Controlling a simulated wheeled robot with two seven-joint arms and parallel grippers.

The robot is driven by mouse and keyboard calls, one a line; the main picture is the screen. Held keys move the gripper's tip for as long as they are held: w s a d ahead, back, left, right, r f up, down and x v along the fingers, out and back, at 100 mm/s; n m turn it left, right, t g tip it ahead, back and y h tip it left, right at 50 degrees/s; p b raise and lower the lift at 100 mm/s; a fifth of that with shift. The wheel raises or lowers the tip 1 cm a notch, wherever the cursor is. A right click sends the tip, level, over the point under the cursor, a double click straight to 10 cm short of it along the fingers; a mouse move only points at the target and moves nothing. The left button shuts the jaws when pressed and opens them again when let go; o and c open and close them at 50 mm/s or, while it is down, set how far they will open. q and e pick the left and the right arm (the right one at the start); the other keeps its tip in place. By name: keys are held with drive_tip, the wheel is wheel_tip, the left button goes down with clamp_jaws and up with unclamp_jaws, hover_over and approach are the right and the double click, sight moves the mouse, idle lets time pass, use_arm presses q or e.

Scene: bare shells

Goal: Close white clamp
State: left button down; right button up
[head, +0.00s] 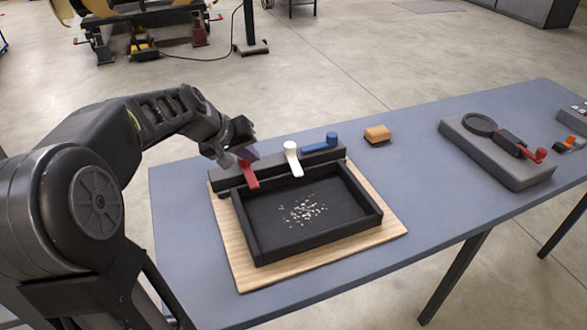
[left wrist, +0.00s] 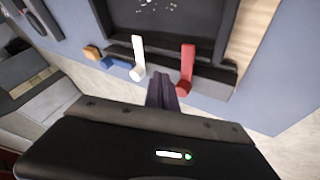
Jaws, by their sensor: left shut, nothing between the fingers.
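The white clamp (head: 292,157) is a small lever with a round knob, between the red clamp (head: 247,173) and the blue clamp (head: 320,144) on a dark bar behind the black tray (head: 316,243). Its arm slants toward the tray. The white clamp also shows in the left wrist view (left wrist: 138,58), with the red clamp (left wrist: 186,70) to its right. My left gripper (head: 249,154) is shut and empty, beside the red clamp and left of the white one. Its fingertips (left wrist: 161,80) show between the red and white clamps in the left wrist view. My right gripper is out of view.
The tray holds pale crumbs and sits on a wooden board (head: 245,270) on the blue-grey table (head: 420,207). A tan block (head: 377,134) lies right of the bar. A grey fixture (head: 495,152) with a red handle stands farther right. Bare table lies between them.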

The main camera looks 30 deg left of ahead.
sight(294, 159)
use_arm(q)
drive_tip(key=shift+s+a, duration=0.25)
drive_tip(key=shift+s, duration=0.15)
drive_tip(key=shift+w+d+f, duration=0.1)
drive_tip(key=shift+w+f, duration=0.05)
drive_tip(key=shift+w, duration=0.1)
drive_tip(key=p+x, duration=0.1)
drive_tip(key=x, duration=0.8)
drive_tip(key=shift+d+f, duration=0.15)
drive_tip(key=w+d, duration=0.1)
drive_tip(key=w+d+p, duration=0.1)
drive_tip(key=shift+w+f, duration=0.1)
drive_tip(key=shift+w, duration=0.3)
drive_tip(key=shift+w+d, duration=0.25)
